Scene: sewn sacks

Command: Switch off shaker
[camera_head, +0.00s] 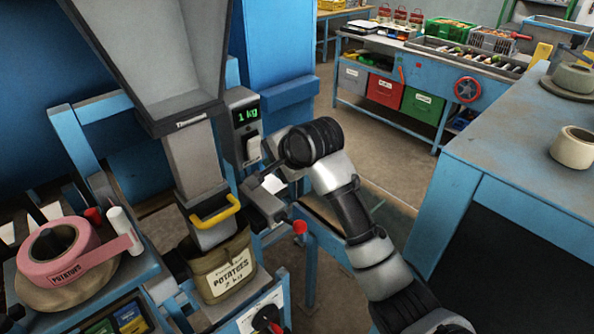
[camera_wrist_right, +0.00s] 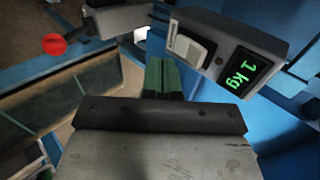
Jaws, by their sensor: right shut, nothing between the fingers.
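A grey control box (camera_head: 240,125) hangs beside the hopper spout, with a green "1 kg" display (camera_head: 247,115) and a pale rocker switch (camera_head: 253,149) below it. The right wrist view shows the rocker switch (camera_wrist_right: 190,46) and the lit display (camera_wrist_right: 240,70) close up. My right gripper (camera_head: 265,190) is just below the box in the head view. Its green fingertips (camera_wrist_right: 164,76) are together and empty, just beside the switch in the right wrist view. I cannot tell whether they touch the box. No part is labelled as a shaker. My left gripper is not in view.
A brown potato sack (camera_head: 224,272) stands under the spout with the yellow handle (camera_head: 215,211). A pink tape roll (camera_head: 62,256) lies at left. A blue table (camera_head: 535,150) is at right.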

